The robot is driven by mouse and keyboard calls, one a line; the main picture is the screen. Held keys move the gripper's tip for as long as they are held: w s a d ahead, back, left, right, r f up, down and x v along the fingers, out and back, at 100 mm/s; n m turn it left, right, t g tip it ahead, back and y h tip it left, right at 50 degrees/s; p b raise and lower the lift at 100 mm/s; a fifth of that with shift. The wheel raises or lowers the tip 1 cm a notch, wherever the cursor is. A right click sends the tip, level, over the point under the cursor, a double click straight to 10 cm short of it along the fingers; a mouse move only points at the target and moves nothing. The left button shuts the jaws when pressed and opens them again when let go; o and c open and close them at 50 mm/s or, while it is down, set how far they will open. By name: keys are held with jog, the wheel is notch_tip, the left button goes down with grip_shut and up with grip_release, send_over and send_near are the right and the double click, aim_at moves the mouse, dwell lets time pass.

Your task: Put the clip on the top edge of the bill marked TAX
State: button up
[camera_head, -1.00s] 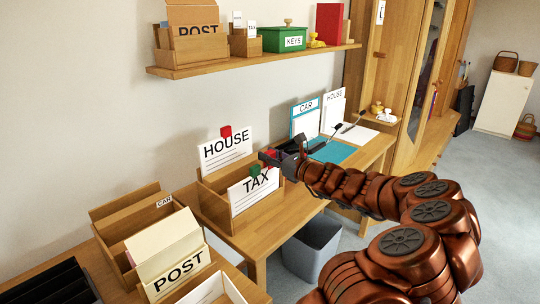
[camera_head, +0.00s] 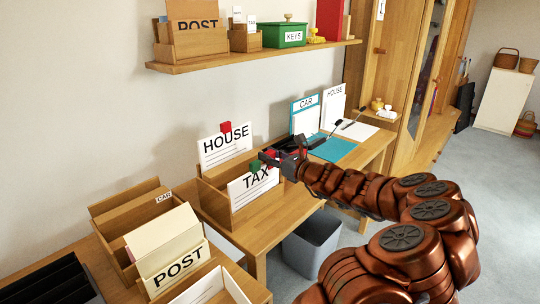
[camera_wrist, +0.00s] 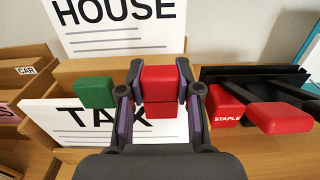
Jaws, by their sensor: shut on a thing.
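The bill marked TAX (camera_head: 243,193) stands in the front of a wooden holder (camera_head: 214,203); it also shows in the wrist view (camera_wrist: 75,125). A green clip (camera_wrist: 95,92) sits on its top edge, left of my gripper. My gripper (camera_wrist: 159,90) is shut on a red clip (camera_wrist: 159,82) at the top edge of TAX, right of the green clip. The red clip's lower part shows in front of the bill's face. I cannot tell whether the clip grips the paper. My fingers hide part of the bill's right side.
The HOUSE bill (camera_head: 224,150), with its own red clip (camera_head: 225,127), stands behind TAX. A red stapler (camera_wrist: 278,117) lies right of my gripper. A POST box (camera_head: 178,272) stands at front left. A wall shelf (camera_head: 250,60) hangs above.

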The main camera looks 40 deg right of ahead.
aim_at(270, 151)
jog(key=shift+f, duration=0.3)
jog(key=o, duration=1)
jog(key=shift+c, duration=0.2)
jog(key=o, duration=0.5)
jog(key=shift+r, duration=0.15)
jog(key=shift+r+p, duration=3.35)
jog(key=shift+r, duration=0.55)
